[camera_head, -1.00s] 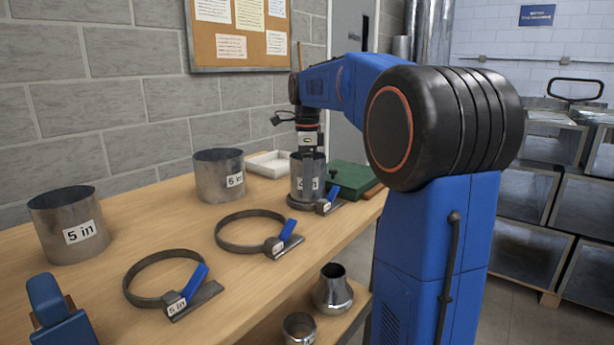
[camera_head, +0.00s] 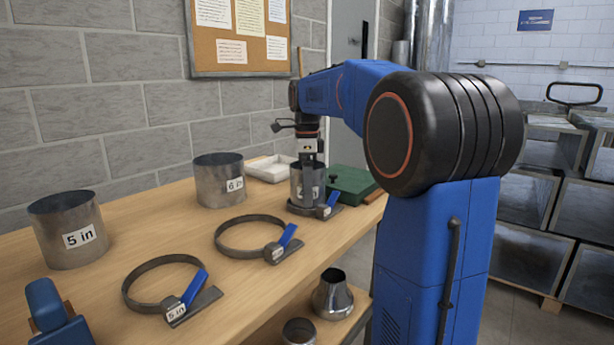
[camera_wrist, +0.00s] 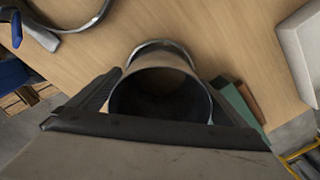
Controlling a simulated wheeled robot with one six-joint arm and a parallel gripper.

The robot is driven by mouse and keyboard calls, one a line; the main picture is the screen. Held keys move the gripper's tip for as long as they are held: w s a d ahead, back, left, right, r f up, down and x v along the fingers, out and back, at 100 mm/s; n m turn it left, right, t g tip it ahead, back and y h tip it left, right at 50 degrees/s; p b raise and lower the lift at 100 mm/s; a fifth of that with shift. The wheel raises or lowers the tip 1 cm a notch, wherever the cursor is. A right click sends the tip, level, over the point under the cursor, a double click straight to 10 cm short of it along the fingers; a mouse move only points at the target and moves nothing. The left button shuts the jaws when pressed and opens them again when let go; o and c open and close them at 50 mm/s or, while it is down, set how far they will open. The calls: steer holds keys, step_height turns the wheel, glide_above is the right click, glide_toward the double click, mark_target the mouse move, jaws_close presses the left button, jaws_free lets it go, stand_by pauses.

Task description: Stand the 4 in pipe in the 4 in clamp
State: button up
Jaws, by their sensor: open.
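The grey metal pipe (camera_head: 299,186) stands upright at the clamp (camera_head: 297,209) at the back right of the bench. The clamp's ring lies around its foot, with a blue lever (camera_head: 333,199) at the right. The pipe's label is too small to read. My gripper (camera_head: 308,160) is over the pipe's top, pointing down. In the wrist view the pipe (camera_wrist: 165,75) shows its dark open mouth between the two spread fingers, and part of the clamp ring (camera_wrist: 158,45) shows beyond it. The near side of the pipe is hidden by my gripper there.
Two empty clamps (camera_head: 250,219) (camera_head: 150,262) lie nearer on the bench. A 5 in pipe (camera_head: 68,218) and another pipe (camera_head: 212,190) stand along the wall side. A white tray (camera_head: 270,167) and a green box (camera_head: 350,180) sit close behind my gripper.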

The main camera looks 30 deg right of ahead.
step_height(320, 180, up, 17)
stand_by(0.6)
steer(key=shift+r, duration=0.1)
stand_by(0.3)
